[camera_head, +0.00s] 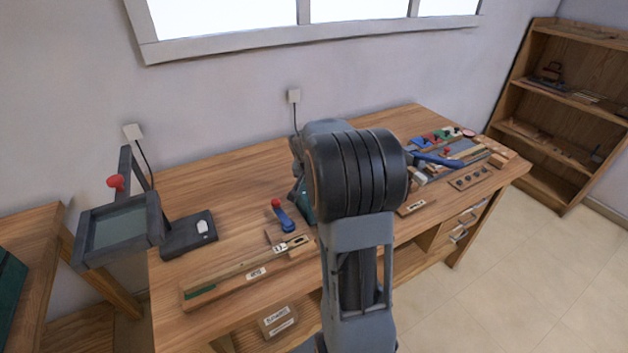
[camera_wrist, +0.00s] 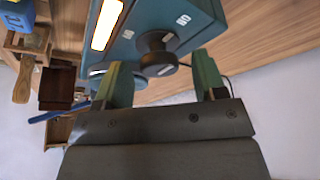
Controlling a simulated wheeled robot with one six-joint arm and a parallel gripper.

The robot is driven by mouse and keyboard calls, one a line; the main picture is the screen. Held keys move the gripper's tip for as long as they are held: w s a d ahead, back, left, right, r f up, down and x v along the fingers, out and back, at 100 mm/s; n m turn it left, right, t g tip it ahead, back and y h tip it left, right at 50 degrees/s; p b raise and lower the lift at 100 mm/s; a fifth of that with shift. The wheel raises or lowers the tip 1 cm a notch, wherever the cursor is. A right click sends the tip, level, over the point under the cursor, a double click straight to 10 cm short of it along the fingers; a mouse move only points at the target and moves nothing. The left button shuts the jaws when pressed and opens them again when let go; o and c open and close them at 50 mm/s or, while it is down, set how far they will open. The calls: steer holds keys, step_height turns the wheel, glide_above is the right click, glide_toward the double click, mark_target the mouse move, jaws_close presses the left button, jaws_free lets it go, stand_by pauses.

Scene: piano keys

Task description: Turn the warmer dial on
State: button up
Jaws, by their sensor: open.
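The warmer is a teal box (camera_wrist: 190,18) at the top of the wrist view, with a lit yellow-white strip (camera_wrist: 106,24). Its dark round dial (camera_wrist: 156,42) sticks out from the face, with small white labels around it. My gripper (camera_wrist: 160,62) is open, with one green finger on each side of the dial in the picture. I see no clear contact between fingers and dial, and cannot tell how deep the fingers reach. In the head view my arm hides the gripper and the dial; only a teal edge shows beside it.
On the wooden bench (camera_head: 245,185), a black stand with a tray (camera_head: 120,232) is at left and a slotted wooden strip (camera_head: 235,275) in front. A blue-handled tool (camera_head: 438,160) and several small parts lie at right. A cord runs to a wall socket (camera_head: 294,96).

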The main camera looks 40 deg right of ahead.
steer(key=v, duration=1.3)
steer(key=shift+a+r, duration=0.15)
steer(key=shift+r, duration=0.2)
steer(key=shift+s, duration=0.1)
